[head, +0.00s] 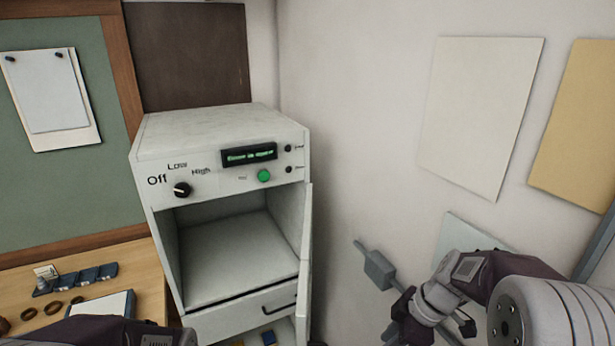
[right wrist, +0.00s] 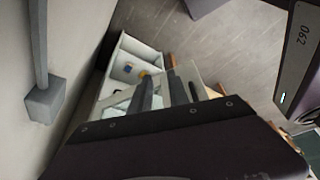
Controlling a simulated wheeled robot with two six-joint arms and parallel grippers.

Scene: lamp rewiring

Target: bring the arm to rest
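My right arm comes in from the lower right of the head view. Its gripper (head: 432,325) hangs low beside the right wall, to the right of the white cabinet. In the right wrist view the right gripper's fingers (right wrist: 162,92) stand a little apart with nothing seen between them. A drawer-like white bin shows beyond them. Only a dark piece of my left arm (head: 115,333) shows at the bottom left of the head view; the left gripper is out of the picture.
The white cabinet (head: 215,135) has a knob (head: 182,190), a lit display (head: 249,155) and a green button (head: 264,176). Its door (head: 305,260) stands open. A grey box (head: 379,269) on a rod is near the right wall. Small parts lie on the wooden bench (head: 140,262).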

